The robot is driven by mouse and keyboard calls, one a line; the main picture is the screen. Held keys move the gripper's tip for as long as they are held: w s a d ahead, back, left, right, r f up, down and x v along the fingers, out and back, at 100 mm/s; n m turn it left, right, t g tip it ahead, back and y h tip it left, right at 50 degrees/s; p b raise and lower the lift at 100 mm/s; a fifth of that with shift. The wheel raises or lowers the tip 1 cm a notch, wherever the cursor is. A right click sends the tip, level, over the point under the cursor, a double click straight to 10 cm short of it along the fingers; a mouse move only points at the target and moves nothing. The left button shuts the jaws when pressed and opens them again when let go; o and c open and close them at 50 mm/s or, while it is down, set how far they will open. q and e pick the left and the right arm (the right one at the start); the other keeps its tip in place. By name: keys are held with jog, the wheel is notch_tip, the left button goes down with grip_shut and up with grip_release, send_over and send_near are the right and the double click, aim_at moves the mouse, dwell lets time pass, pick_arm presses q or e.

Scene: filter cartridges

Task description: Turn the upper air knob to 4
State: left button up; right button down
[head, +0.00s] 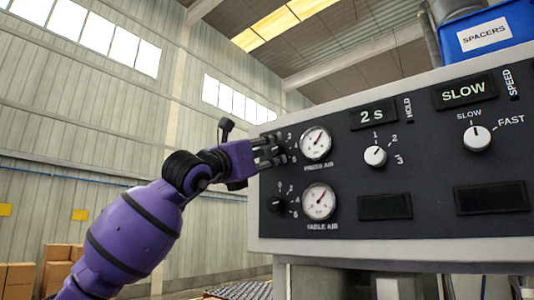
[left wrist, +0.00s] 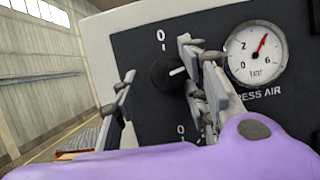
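The upper air knob is black and round with a white pointer mark. It shows in the left wrist view (left wrist: 168,74), its mark pointing right and slightly up, and a "0" printed above it. My left gripper (head: 268,150) hides it in the head view. In the left wrist view the gripper's two fingers (left wrist: 160,92) stand apart, one left of the knob and one overlapping its right edge. I cannot tell whether that finger touches it. The upper gauge, labelled PRESS AIR (head: 316,143), has a red needle pointing up and right. My right gripper is not in view.
Below are a second black knob (head: 277,204) and the TABLE AIR gauge (head: 319,202). To the right are the hold knob (head: 375,156), at about 2, and the speed knob (head: 477,138), at SLOW. A blue SPACERS bin (head: 487,30) sits on top. Free space lies left of the panel.

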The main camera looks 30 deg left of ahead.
pick_arm(q)
jog(key=shift+d, duration=0.1)
jog(key=shift+s+f, duration=0.1)
jog(key=shift+s+f, duration=0.35)
jog(key=shift+s, duration=0.15)
jog(key=v, duration=1)
jog(key=shift+s, duration=0.4)
jog(key=shift+r, duration=0.1)
